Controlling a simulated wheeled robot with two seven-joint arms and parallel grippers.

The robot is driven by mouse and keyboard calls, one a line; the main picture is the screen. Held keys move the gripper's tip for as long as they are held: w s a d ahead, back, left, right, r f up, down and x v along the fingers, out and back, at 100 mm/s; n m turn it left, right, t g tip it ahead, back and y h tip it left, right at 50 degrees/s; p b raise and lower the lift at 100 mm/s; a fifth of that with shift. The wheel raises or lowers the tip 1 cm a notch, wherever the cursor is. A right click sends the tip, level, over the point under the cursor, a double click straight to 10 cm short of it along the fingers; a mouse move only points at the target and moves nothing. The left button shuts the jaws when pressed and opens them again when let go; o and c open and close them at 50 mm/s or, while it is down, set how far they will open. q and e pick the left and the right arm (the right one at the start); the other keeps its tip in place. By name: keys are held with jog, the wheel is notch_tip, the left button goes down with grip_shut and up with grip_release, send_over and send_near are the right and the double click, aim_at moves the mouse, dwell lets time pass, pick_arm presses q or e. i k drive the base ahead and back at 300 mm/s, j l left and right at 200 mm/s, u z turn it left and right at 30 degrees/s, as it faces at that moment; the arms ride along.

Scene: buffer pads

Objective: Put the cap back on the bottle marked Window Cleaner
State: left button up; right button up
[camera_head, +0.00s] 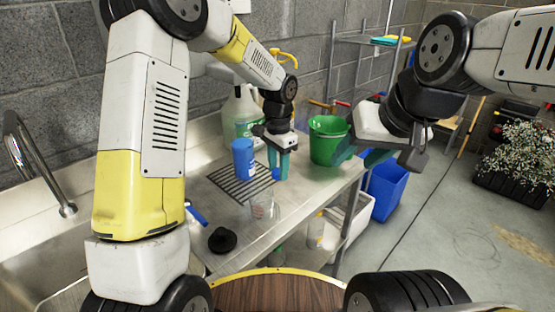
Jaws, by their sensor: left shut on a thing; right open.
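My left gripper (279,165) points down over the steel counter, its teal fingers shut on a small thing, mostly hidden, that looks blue. I cannot tell whether it is the cap. Just left of it a blue container (243,159) with a pale label stands upright, apart from the fingers. A whitish jug (242,113) with a green label stands behind, near the wall. No label is readable, so I cannot tell which bottle is marked Window Cleaner. My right gripper (362,154) is open and empty, in front of the green bucket's right side.
The green bucket (326,146) stands at the counter's right end. A clear cup (262,206), a black round piece (222,240) and a blue-handled item (196,214) lie nearer. A sink faucet (38,160) is at left. A blue bin (389,187) stands below at right.

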aim_at(242, 140)
jog(key=k+j, duration=0.3)
jog(key=k, duration=0.15)
jog(key=k+j, duration=0.25)
jog(key=k, duration=0.2)
